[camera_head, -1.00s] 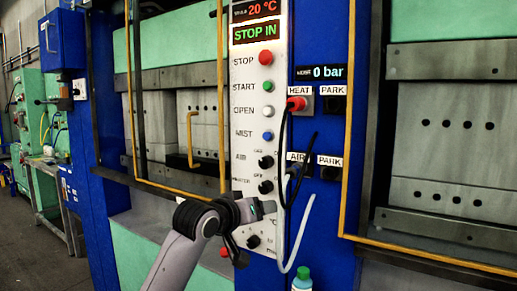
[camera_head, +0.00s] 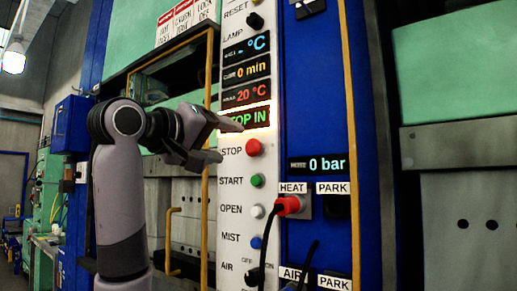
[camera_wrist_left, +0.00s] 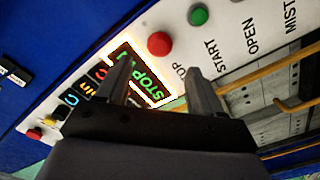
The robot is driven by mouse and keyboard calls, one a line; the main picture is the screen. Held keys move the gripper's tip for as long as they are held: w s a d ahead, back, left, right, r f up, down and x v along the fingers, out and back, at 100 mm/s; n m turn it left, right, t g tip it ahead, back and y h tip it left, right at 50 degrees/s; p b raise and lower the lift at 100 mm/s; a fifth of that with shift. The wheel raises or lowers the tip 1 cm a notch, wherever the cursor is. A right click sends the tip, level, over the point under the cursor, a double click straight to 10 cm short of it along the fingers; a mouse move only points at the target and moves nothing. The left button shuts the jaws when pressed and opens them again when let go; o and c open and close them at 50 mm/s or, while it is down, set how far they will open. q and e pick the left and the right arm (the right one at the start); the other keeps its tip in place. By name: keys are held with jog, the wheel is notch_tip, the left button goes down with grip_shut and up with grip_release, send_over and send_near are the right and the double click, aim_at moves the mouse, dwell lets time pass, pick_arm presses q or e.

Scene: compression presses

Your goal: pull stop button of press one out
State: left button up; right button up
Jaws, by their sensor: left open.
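The red stop button (camera_head: 253,147) sits on the white control panel (camera_head: 232,190), beside the label STOP. The lit display (camera_head: 250,118) above it reads STOP IN, its left part hidden by my gripper in the head view. My left gripper (camera_head: 228,141) is open and empty, just left of the button, its fingers pointing at the panel. In the left wrist view the red button (camera_wrist_left: 160,43) lies beyond the fingertips (camera_wrist_left: 157,75), apart from them. My right gripper is not in view.
Below the stop button are the green START button (camera_head: 257,181), the white OPEN button (camera_head: 257,211) and the blue MIST button (camera_head: 256,242). A red plug (camera_head: 288,205) with a black cable is at HEAT. A yellow rail (camera_head: 207,120) runs upright left of the panel.

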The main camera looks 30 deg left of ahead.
aim_at(249, 146)
pick_arm(q)
jog(key=w, duration=0.2)
jog(key=w+p, duration=0.1)
jog(key=w, duration=0.1)
jog(key=w+p, duration=0.1)
jog(key=w, duration=0.1)
jog(key=shift+d+r, duration=0.1)
jog(key=shift+d, duration=0.15)
jog(key=shift+w, duration=0.45)
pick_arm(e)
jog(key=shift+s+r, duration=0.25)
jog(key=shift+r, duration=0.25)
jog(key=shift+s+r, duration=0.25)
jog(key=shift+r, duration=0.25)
